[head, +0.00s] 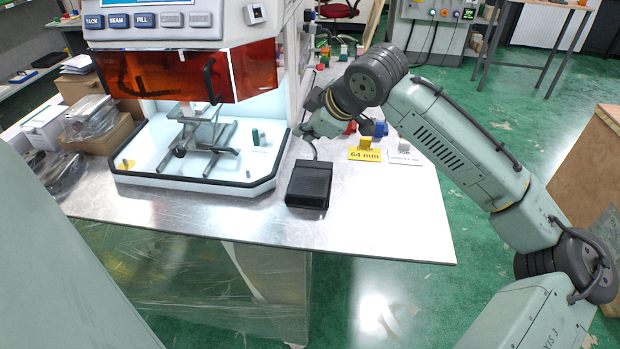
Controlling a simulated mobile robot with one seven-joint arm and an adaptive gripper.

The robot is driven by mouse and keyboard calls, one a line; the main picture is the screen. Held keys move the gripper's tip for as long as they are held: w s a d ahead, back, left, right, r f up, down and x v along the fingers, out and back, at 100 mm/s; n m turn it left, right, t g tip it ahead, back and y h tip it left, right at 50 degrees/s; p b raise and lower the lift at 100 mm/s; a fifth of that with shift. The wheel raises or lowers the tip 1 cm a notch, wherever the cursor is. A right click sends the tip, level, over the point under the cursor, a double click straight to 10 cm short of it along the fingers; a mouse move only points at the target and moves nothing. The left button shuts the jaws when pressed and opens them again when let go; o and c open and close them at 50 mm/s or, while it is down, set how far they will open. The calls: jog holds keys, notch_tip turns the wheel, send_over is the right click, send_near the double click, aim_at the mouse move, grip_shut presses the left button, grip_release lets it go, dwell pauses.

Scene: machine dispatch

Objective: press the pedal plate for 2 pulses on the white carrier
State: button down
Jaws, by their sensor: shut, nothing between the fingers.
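The black pedal (309,184) sits on the metal table near its front edge, right of the white machine tray (200,184). A dark cable runs back from it. My gripper (299,131) is behind and above the pedal, beside the machine's right post. It looks shut and empty and apart from the pedal; its fingertips are small and partly unclear. In the tray stand a grey metal fixture (203,130), a green block (255,137) and a small pale piece beside it. I cannot tell which piece is the white carrier.
The machine panel has TACK, BEAM and FILL buttons (118,21) above an orange shield (185,75). Right of the pedal lie a yellow 64 mm card (364,155) with a yellow block, a white card (404,159) and a blue block (380,129). The table's front right is clear.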

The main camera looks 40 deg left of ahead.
jog(key=shift+d+f, duration=0.1)
jog(key=shift+d, duration=0.05)
jog(key=shift+f, duration=0.1)
jog(key=b, duration=0.7)
send_over(308, 181)
notch_tip(308, 181, down, 7)
jog(key=shift+w+r, duration=0.1)
jog(key=shift+r, duration=0.1)
jog(key=shift+f, duration=0.95)
jog(key=shift+f, duration=0.15)
jog(key=shift+f+b, duration=0.3)
